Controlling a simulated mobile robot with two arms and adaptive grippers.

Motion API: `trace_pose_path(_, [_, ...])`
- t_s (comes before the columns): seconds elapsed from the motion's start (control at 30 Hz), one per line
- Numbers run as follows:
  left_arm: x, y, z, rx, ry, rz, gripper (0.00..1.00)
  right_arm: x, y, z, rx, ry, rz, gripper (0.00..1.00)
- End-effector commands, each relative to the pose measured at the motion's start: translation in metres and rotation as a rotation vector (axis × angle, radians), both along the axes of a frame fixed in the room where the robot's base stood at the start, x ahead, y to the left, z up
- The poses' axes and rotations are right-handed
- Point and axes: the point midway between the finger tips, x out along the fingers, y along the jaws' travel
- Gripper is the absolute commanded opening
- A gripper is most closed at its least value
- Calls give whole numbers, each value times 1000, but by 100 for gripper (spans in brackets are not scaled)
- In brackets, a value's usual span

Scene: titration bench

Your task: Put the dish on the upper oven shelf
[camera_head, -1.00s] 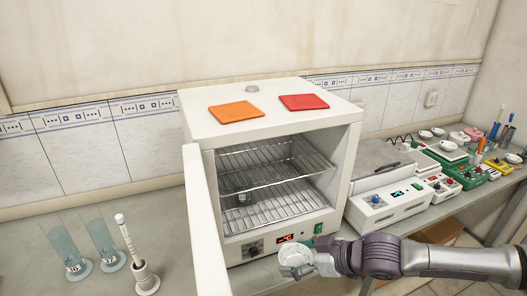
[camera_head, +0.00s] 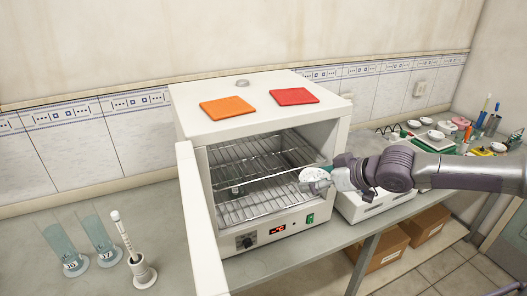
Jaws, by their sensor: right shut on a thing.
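The oven (camera_head: 190,103) stands on the bench with its door (camera_head: 198,215) swung open to the left. Inside are the upper shelf (camera_head: 245,160) and the lower shelf (camera_head: 265,203), both wire racks. My right gripper (camera_head: 328,178) is shut on a small white dish (camera_head: 314,175) and holds it up at the right front of the oven opening, about level with the upper shelf in the picture. I cannot tell how far the dish is from the shelf's front edge. The gripper's fingers partly hide the dish. My left gripper is not in view.
An orange mat (camera_head: 228,107) and a red mat (camera_head: 294,96) lie on the oven top. A small dark object (camera_head: 236,189) is inside, toward the left. Glass cylinders (camera_head: 66,251) stand at left. My right arm partly hides the instruments at right. The upper shelf looks clear.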

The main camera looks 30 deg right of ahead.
Motion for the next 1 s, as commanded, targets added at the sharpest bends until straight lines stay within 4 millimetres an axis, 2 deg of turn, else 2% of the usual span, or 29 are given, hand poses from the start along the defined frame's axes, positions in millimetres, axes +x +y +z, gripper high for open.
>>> trace_pose_path(0.37, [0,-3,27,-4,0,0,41,40,16,6,15,-2,0,43])
trace_pose_path(0.7, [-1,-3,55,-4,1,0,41,103,38,5,8,4,2,43])
trace_pose_path(0.93, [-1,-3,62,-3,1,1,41,122,45,3,6,4,2,43])
trace_pose_path(1.0, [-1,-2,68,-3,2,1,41,133,49,5,8,4,1,43])
